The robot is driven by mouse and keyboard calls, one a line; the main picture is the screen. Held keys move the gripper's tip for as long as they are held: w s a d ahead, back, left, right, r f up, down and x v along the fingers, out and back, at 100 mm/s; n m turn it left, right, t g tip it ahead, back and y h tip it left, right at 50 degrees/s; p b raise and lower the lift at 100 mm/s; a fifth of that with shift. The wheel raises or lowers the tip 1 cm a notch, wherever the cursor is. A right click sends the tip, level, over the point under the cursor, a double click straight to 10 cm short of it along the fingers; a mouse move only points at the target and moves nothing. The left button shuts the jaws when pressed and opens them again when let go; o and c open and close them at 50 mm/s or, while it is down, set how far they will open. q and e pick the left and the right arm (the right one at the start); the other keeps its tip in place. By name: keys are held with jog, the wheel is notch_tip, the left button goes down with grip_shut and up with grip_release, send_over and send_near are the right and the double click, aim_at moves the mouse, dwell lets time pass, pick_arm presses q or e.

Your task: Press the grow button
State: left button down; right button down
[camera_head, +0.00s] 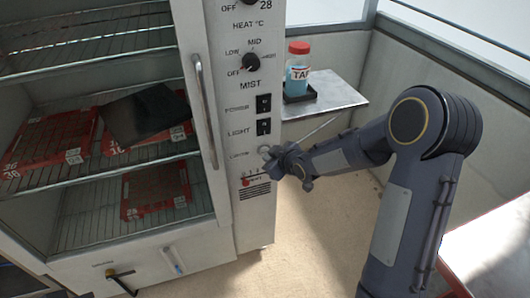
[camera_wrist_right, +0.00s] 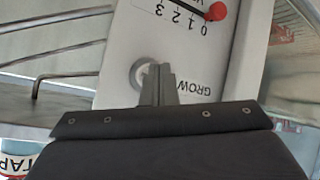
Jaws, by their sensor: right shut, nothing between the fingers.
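The grow button is a round silver button (camera_wrist_right: 137,76) beside the upside-down GROW label (camera_wrist_right: 194,87) in the right wrist view. My right gripper (camera_wrist_right: 160,72) is shut and empty. Its fingertips overlap the right part of the button in that view; I cannot tell whether they touch it. In the head view the right gripper (camera_head: 268,154) is at the lower control panel (camera_head: 224,100), right of the small label below the LIGHT switch, and largely hides the button there. My left gripper is not in view.
A red-tipped slider (camera_head: 246,183) sits just below the gripper, and the POWER (camera_head: 264,103) and LIGHT (camera_head: 264,127) switches are above. The cabinet's long door handle (camera_head: 206,110) is to the left. A bottle (camera_head: 297,70) stands on a side shelf (camera_head: 340,97).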

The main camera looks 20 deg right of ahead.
jog(key=shift+w, duration=0.65)
dwell(0.7)
dwell(0.3)
jog(key=shift+s+b, duration=0.55)
jog(key=shift+s, duration=0.35)
jog(key=s+b, duration=0.1)
jog(key=s, duration=0.4)
jog(key=shift+d+b, duration=0.1)
jog(key=shift+b, duration=0.25)
